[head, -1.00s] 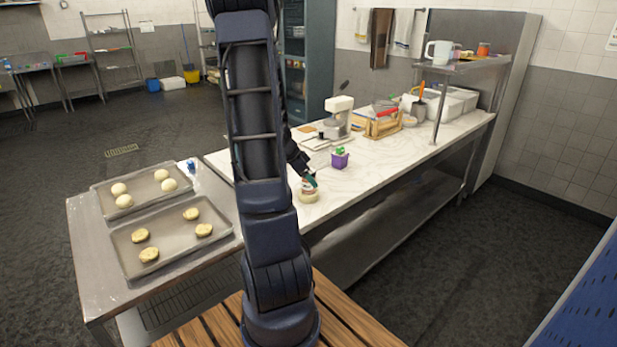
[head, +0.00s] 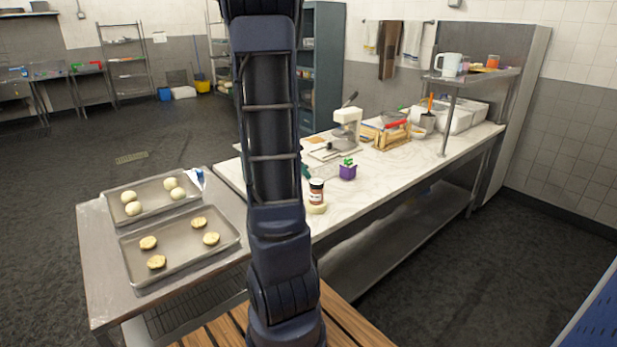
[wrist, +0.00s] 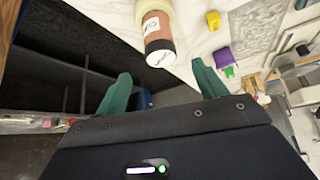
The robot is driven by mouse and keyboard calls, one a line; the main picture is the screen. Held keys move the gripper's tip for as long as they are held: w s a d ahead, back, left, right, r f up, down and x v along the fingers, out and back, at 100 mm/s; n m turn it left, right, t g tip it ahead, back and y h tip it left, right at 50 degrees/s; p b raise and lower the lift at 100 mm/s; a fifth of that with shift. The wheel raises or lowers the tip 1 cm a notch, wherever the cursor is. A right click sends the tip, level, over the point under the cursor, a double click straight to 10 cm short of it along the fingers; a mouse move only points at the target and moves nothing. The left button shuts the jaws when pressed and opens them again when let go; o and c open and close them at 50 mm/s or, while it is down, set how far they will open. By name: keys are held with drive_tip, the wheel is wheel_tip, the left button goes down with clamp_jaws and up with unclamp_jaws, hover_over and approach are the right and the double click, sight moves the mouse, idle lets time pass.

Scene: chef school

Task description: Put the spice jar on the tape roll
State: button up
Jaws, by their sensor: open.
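The spice jar (head: 316,191), with a dark lid and a pale label, stands upright on the cream tape roll (head: 316,209) on the marble counter. In the wrist view the jar (wrist: 157,35) shows lid toward me, with part of the tape roll (wrist: 151,9) behind it. My gripper (wrist: 161,80) is open with its green fingers apart and nothing between them. The jar is beyond the fingertips, clear of them. In the head view my arm hides most of the gripper; a bit of green shows just left of the jar.
A purple pot with a green plant (head: 347,171) stands behind and right of the jar. A white mixer (head: 347,125) and a wooden rack (head: 388,136) are farther back. Trays of dough (head: 143,218) lie on the left table. The counter right of the jar is clear.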

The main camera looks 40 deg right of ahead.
drive_tip(key=s+a+r+n+t+y, duration=0.2)
drive_tip(key=a+n, duration=0.5)
drive_tip(key=a, duration=0.4)
drive_tip(key=s+a+r+n+t+y, duration=0.2)
drive_tip(key=s+a+r+n, duration=0.3)
drive_tip(key=a+n, duration=0.3)
drive_tip(key=s+a+r+n+t+y, duration=0.2)
drive_tip(key=a+r+n, duration=0.4)
drive_tip(key=a, duration=0.8)
drive_tip(key=shift+s+n+t, duration=0.6)
drive_tip(key=shift+s+n, duration=0.2)
drive_tip(key=shift+s, duration=0.1)
drive_tip(key=shift+r, duration=0.1)
